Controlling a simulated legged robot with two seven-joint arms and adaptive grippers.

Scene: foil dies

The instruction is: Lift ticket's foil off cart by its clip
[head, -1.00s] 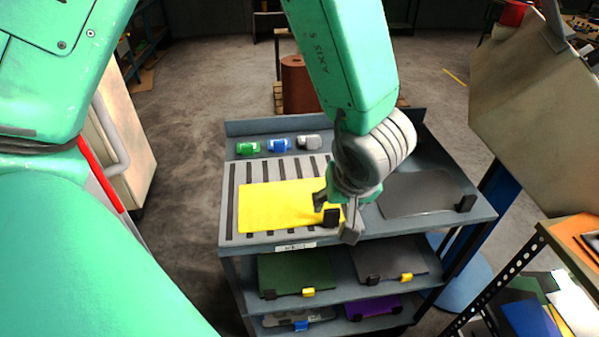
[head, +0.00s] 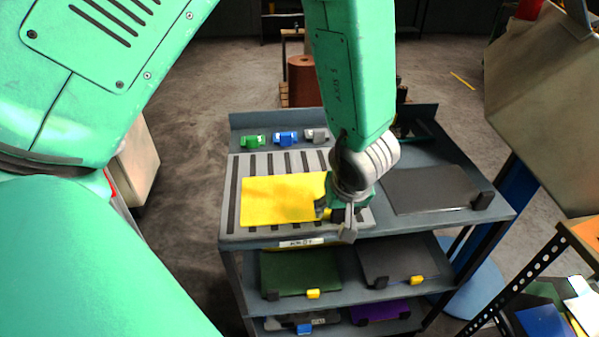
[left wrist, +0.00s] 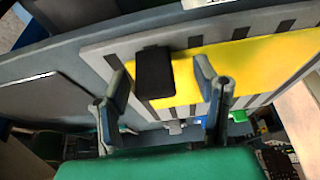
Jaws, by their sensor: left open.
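A yellow foil sheet (head: 275,200) lies flat on the slotted grey plate (head: 232,222) on the cart's top. A black clip (left wrist: 154,74) sits on the foil's front edge, near its right end. My left gripper (head: 336,212) is over that corner and partly hides the clip in the head view. In the left wrist view my left gripper (left wrist: 158,65) is open, with one finger on each side of the clip and a gap on both sides. My right gripper is not in view.
A dark grey sheet with a black clip (head: 430,190) lies to the right on the cart top (head: 400,226). Green, blue and grey clips (head: 285,138) stand at the back. Lower shelves hold a green sheet (head: 300,272), a grey sheet (head: 385,262) and a purple one (head: 378,311).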

